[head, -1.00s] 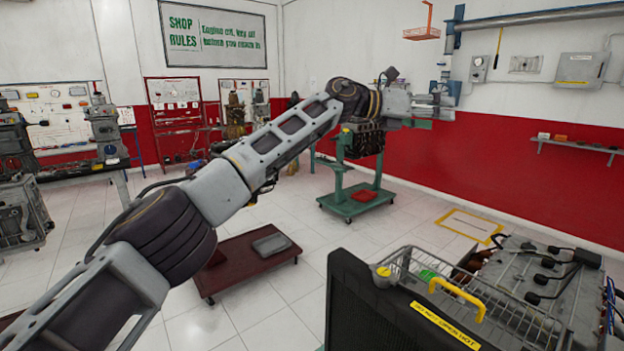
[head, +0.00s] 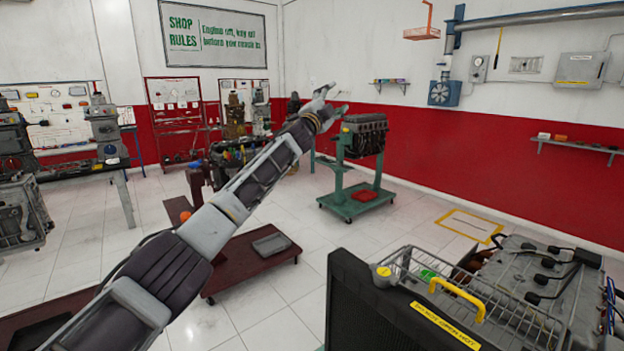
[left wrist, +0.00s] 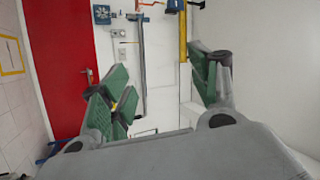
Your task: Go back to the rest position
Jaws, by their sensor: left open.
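My left arm reaches in from the lower left of the head view. My left gripper (head: 334,99) is at its far end, raised in front of the white and red wall, left of and above the engine block on the green stand. In the left wrist view the left gripper (left wrist: 165,90) shows its green-padded fingers spread wide apart with nothing between them. The wall appears turned sideways beyond them. My right gripper is in neither view.
An engine block (head: 363,136) sits on a green wheeled stand (head: 350,203). A dark red wheeled base (head: 262,273) stands on the tiled floor. A black radiator (head: 375,310), a wire basket (head: 420,262) and an engine (head: 540,270) fill the lower right. Open floor lies between.

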